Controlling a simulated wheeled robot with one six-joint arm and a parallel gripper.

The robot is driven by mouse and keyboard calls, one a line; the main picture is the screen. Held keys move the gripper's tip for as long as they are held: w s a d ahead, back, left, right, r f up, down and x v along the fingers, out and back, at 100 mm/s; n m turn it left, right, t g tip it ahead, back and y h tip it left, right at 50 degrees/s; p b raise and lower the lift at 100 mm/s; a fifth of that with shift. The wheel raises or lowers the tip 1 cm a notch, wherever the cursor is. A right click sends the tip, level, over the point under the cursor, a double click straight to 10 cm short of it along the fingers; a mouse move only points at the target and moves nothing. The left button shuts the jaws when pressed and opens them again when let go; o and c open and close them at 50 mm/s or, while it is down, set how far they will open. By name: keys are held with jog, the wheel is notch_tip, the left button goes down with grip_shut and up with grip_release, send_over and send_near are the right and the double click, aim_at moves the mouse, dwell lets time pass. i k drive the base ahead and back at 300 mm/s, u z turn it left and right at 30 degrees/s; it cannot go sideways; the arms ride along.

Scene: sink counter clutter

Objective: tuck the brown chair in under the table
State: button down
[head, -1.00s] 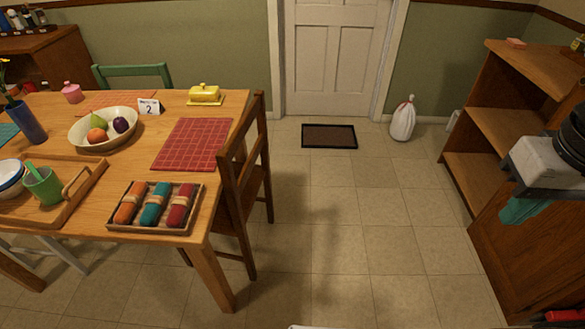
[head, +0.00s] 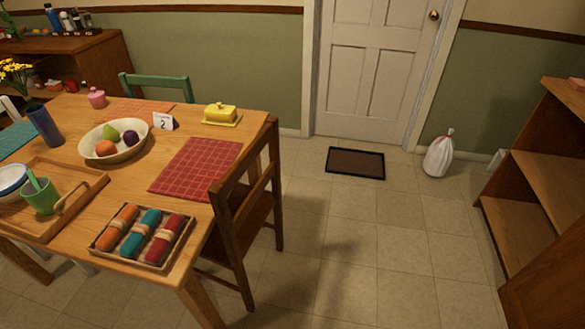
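The brown chair (head: 243,222) stands upright at the right side of the wooden table (head: 255,122). Its slatted back is close to the table's right edge, and part of its seat shows below the table top. The table hides the rest of the seat and some of the legs. I cannot tell whether the chair back touches the table edge. My gripper is not in the head view now.
A red placemat (head: 195,168), a napkin tray (head: 142,237) and a fruit bowl (head: 116,141) are on the table. A green chair (head: 156,88) stands behind it. A doormat (head: 356,163), white bag (head: 439,153) and shelf unit (head: 540,178) are beyond. The tiled floor right of the chair is clear.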

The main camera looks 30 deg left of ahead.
aim_at(239, 218)
jog(key=i, duration=1.3)
jog(key=u, duration=1.05)
jog(key=i, duration=0.85)
jog(key=u, duration=1.15)
jog(key=i, duration=0.25)
jog(key=u, duration=0.15)
